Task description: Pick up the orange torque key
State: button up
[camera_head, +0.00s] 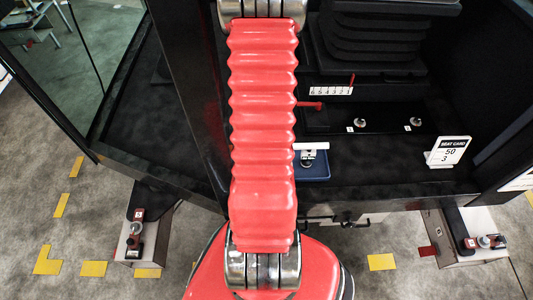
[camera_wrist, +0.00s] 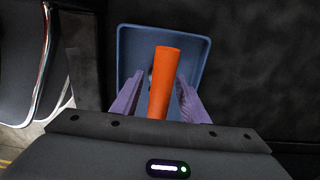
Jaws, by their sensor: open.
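The orange torque key (camera_wrist: 164,80) shows in the wrist view as an orange shaft. It lies over the blue tray (camera_wrist: 204,62), and its lower end is hidden behind my gripper's body. My gripper (camera_wrist: 158,90) is open, with one purple finger on each side of the orange shaft. I cannot tell whether either finger touches it. In the head view the blue tray (camera_head: 319,170) is partly covered by my red arm, and I cannot make out the orange key or my gripper there.
A white seat card (camera_head: 448,151) stands on the dark cab floor at right. Small metal knobs (camera_head: 360,122) and a numbered white strip (camera_head: 331,90) lie behind the tray. A black seat (camera_head: 380,40) stands at the back.

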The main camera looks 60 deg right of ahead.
jog(key=shift+c, duration=0.5)
grip_shut()
